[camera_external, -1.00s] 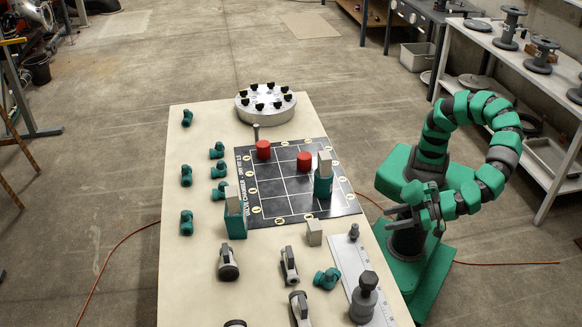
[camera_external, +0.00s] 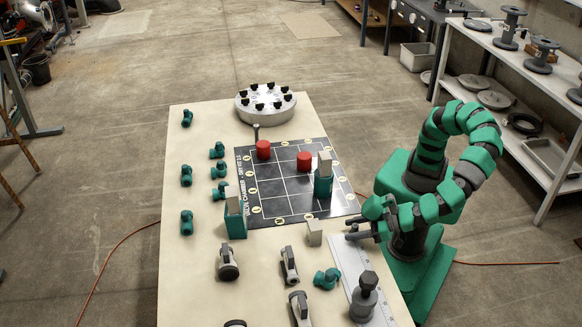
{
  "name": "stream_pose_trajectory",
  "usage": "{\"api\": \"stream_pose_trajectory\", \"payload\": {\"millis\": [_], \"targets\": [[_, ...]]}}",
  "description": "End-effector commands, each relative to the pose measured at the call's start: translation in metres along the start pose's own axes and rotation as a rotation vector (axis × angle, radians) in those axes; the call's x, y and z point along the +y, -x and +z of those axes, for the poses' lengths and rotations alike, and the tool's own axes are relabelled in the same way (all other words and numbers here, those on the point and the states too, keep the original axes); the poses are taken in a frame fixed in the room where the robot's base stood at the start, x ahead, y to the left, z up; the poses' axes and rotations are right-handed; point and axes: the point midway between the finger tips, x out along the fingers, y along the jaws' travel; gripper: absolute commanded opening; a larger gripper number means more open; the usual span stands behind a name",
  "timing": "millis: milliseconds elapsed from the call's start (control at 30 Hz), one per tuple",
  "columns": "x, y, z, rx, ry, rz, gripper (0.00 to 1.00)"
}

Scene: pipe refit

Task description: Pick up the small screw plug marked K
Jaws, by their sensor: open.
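My gripper (camera_external: 354,230) is open, low over the far end of the pale marked strip (camera_external: 346,262) at the table's right edge. A small dark grey plug stood at that end a second ago; now my fingers cover that spot, and I cannot tell whether it is between them or touching. A larger dark grey plug (camera_external: 364,298) stands upright on the near part of the strip. No letter is readable on either plug.
A beige block (camera_external: 314,232) stands just left of my gripper. A teal fitting (camera_external: 327,278) and grey valve-like parts (camera_external: 289,265) lie left of the strip. A teal piece with a beige top (camera_external: 323,183) stands on the black grid board (camera_external: 278,208).

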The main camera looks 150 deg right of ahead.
Motion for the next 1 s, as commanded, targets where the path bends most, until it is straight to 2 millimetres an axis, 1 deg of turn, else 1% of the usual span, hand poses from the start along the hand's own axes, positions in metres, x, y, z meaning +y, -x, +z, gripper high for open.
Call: {"api": "stream_pose_trajectory", "payload": {"millis": [33,133,367,400,467,500,533,567,867,1000], "targets": [[0.0004,-0.0068,0.0009,-0.001,-0.001,0.002,0.45],[0.0003,-0.0135,-0.0003,0.0,-0.002,0.001,0.45],[0.0,-0.0146,-0.0011,0.001,-0.001,0.0,0.45],[0.0,-0.0146,-0.0011,0.001,-0.001,0.0,0.42],[0.0,-0.0146,-0.0011,0.001,-0.001,0.0,0.25],[0.0,-0.0145,-0.001,0.001,-0.001,0.0,0.14],[0.0,-0.0145,-0.001,0.001,-0.001,0.0,0.06],[0.0,-0.0145,-0.001,0.001,-0.001,0.0,0.0],[0.0001,-0.0144,-0.0013,0.001,-0.001,0.0,0.0],[-0.0001,-0.0129,-0.0051,0.001,-0.001,0.0,0.0]]}}
